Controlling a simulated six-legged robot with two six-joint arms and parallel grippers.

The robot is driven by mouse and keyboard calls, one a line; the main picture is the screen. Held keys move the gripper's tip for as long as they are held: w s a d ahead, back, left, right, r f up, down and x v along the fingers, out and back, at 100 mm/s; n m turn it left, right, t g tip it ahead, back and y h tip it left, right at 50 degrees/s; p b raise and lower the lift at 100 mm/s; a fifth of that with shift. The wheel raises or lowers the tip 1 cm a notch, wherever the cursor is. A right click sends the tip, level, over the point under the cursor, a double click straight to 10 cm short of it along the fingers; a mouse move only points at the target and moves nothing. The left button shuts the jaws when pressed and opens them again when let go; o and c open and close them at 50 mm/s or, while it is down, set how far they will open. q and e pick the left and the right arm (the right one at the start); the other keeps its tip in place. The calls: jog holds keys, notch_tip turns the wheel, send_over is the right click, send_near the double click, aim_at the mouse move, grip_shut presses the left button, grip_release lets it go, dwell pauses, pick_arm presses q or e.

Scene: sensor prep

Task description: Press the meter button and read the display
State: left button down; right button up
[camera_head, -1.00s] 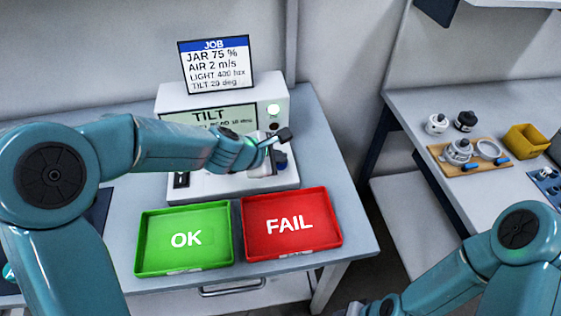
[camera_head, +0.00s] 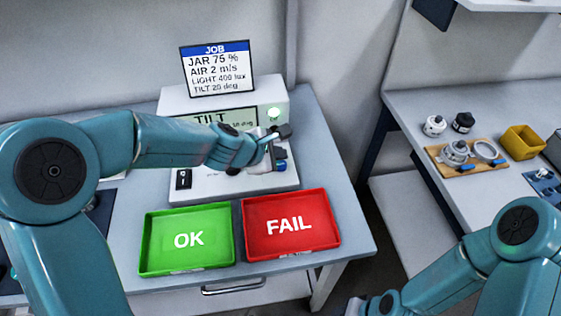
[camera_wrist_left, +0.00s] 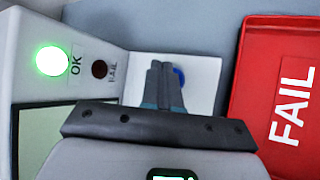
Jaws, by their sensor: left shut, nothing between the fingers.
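The white meter (camera_head: 172,102) stands at the back of the table, with its base extending forward. Its display (camera_head: 240,118) reads TILT, with a line ending in "deg"; my left arm covers part of it. In the left wrist view the green lamp (camera_wrist_left: 52,61) beside the OK label is lit, and the lamp beside FAIL (camera_wrist_left: 99,69) is dark. My left gripper (camera_head: 278,134) is shut and empty, over the right part of the base. A blue part (camera_wrist_left: 180,76) shows just beyond its fingertips (camera_wrist_left: 164,68); contact cannot be told.
A green OK tray (camera_head: 158,262) and a red FAIL tray (camera_head: 256,250) lie in front of the meter. The right bench holds a wooden board (camera_head: 488,166) and a yellow bin (camera_head: 523,141).

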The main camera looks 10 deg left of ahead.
pick_arm(q)
jog(key=shift+r+p, duration=2.1)
jog(key=shift+r, duration=0.3)
jog(key=shift+f, duration=0.1)
jog(key=shift+s, duration=0.1)
